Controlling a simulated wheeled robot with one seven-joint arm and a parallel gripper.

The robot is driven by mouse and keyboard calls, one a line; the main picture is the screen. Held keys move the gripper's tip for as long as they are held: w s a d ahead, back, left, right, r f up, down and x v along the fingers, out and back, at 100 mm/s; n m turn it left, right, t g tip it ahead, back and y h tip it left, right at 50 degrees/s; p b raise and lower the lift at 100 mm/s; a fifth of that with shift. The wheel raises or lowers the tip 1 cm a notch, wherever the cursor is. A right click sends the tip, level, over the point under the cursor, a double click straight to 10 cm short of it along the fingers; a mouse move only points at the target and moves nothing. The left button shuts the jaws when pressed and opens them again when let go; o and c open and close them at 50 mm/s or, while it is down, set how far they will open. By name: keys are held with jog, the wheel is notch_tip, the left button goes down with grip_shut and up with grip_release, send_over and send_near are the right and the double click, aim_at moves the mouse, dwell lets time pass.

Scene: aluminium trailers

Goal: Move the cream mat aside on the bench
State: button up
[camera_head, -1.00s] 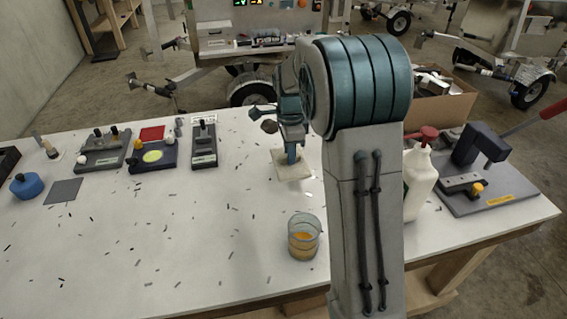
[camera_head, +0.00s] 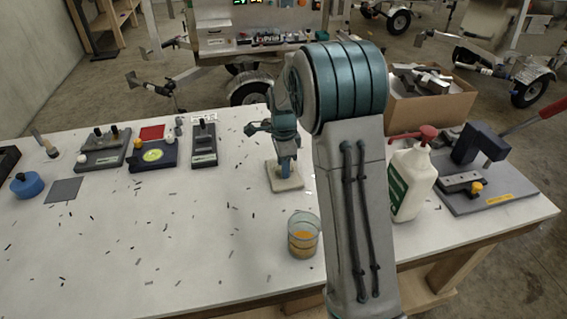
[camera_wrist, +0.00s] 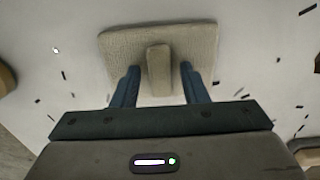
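The cream mat (camera_head: 287,185) lies on the white bench, right of the middle, and looks flat. In the wrist view the mat (camera_wrist: 197,42) is a rounded rectangle with a raised cream block (camera_wrist: 159,69) at its middle. My gripper (camera_head: 286,164) points down over the mat. In the wrist view the blue fingers of my gripper (camera_wrist: 159,75) stand on either side of the block, with a visible gap on each side. The gripper is open. I cannot tell whether the fingertips touch the mat.
A glass with amber liquid (camera_head: 303,240) stands in front of the mat. A white bottle (camera_head: 410,180) and a grey press fixture (camera_head: 490,195) stand to the right. Small fixtures (camera_head: 153,155) line the back left. Dark chips litter the otherwise clear middle-left bench.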

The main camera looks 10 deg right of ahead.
notch_tip(320, 180, up, 12)
jog(key=s+n+t, duration=0.1)
jog(key=s+n, duration=0.4)
jog(key=s, duration=0.4)
jog(key=s+n+t, duration=0.1)
jog(key=s+n, duration=0.5)
jog(key=s, duration=0.3)
jog(key=s+n, duration=0.6)
jog(key=s, duration=0.3)
jog(key=shift+f+t, duration=0.15)
jog(key=shift+t, duration=0.25)
jog(key=shift+s+f+n, duration=0.15)
jog(key=shift+s+n, duration=0.1)
jog(key=shift+n, duration=0.15)
